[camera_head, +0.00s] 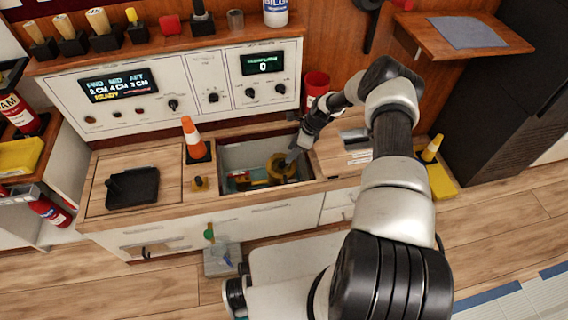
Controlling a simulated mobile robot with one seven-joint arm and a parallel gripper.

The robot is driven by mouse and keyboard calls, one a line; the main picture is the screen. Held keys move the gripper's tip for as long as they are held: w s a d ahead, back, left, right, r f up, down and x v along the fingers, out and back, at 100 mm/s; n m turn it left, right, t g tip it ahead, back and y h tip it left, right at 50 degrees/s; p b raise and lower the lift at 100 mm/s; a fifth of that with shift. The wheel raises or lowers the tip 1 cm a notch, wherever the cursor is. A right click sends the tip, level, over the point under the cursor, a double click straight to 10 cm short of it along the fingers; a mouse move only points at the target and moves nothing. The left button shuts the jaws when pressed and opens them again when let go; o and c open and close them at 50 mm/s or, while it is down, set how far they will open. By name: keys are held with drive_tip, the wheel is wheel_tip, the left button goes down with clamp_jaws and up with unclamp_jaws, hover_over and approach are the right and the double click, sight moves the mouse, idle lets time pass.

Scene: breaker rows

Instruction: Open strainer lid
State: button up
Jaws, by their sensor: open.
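A round brass-yellow strainer part (281,167), probably the lid, is inside the open bilge compartment (225,200) in the middle of the counter. My gripper (292,156) reaches down into the right side of this compartment from above. Its fingers are open and lie right by the top of the round part. I cannot tell whether they touch it. The fingers hide some of the part, and its seat is too small to make out.
An orange and white cone (194,138) stands on the counter left of the compartment. A black square tray-like piece (133,190) lies farther left. The control panel (180,85) rises behind.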

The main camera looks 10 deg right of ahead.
sight(282, 163)
drive_tip(key=b+x, duration=0.2)
drive_tip(key=x, duration=0.6)
drive_tip(key=shift+f, duration=0.15)
clamp_jaws()
